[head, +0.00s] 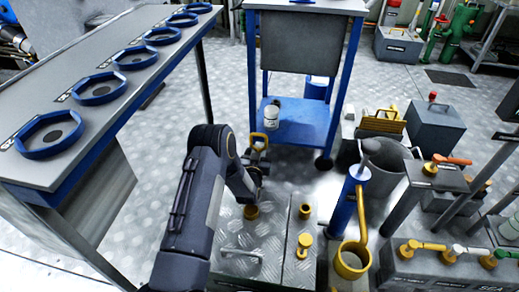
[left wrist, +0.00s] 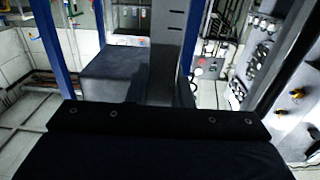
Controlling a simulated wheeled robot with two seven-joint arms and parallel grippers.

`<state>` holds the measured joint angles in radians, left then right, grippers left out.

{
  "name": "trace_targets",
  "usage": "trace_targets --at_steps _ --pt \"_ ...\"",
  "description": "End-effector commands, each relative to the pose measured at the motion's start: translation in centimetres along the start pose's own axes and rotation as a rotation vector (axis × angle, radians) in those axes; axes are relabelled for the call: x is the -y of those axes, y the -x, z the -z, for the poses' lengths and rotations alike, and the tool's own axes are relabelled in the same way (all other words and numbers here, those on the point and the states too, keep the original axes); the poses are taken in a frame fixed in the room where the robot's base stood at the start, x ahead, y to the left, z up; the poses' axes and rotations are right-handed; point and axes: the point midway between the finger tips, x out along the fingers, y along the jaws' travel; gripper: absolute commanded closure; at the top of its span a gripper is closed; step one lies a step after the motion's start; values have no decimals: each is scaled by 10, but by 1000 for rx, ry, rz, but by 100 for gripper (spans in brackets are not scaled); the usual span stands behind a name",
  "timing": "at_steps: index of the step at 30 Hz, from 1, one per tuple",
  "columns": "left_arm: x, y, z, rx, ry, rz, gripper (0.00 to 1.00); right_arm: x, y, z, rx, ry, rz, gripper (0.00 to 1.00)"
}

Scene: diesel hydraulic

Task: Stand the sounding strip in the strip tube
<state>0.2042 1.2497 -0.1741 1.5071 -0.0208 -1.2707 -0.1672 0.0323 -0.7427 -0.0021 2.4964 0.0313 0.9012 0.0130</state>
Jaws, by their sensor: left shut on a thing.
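My left gripper (head: 257,165) is shut on what looks like the sounding strip. Its yellow loop handle (head: 258,139) shows just above the fingers in the head view. The rest of the strip is mostly hidden by my gripper and wrist. A short yellow collar (head: 251,212) on the checker-plate deck, likely the strip tube, lies just below my gripper. I cannot tell whether the strip's lower end is in it. In the left wrist view a grey upright piece with dark slots (left wrist: 167,55) stands ahead of the dark wrist housing. My right gripper is in neither view.
Another yellow collar (head: 305,211) and a yellow cap (head: 304,244) are to the right. A blue cylinder (head: 343,208), a yellow ring holder (head: 352,260) and a grey bucket (head: 385,165) stand farther right. A blue cart (head: 300,125) is behind; a bench with blue rings (head: 95,70) is left.

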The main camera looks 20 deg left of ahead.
Motion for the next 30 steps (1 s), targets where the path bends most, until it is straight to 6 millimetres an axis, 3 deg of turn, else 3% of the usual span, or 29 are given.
trace_targets --at_steps 13,30 --pt "0 0 -10 -2 0 0 100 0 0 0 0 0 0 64" --pt "0 0 -3 -1 0 0 100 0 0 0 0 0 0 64"
